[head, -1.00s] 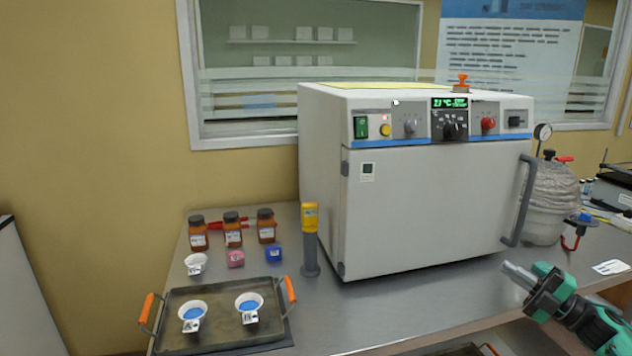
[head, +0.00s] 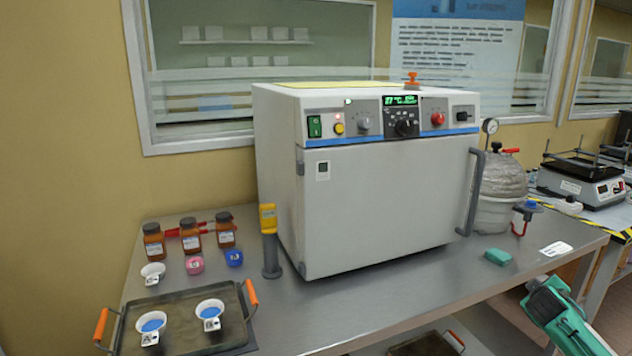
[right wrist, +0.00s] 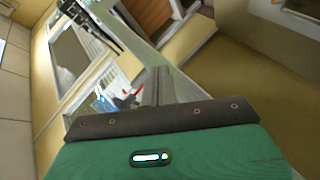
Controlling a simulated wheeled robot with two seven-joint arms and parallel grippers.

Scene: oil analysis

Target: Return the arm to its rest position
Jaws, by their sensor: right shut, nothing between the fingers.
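My right arm comes in from the lower right of the head view. Its green and grey end (head: 546,302) is in front of the table's front edge, clear of the tabletop; its fingertips cannot be made out there. In the right wrist view my right gripper (right wrist: 158,84) has its grey fingers together with nothing between them. Beyond them the room is tilted, with wall and furniture in view. My left gripper is not in view.
A white oven (head: 388,205) with its door shut stands on the steel table (head: 400,300). A tray (head: 185,302) holds two white dishes at the left, near brown bottles (head: 190,235). A small green block (head: 498,257) lies near the oven's right side.

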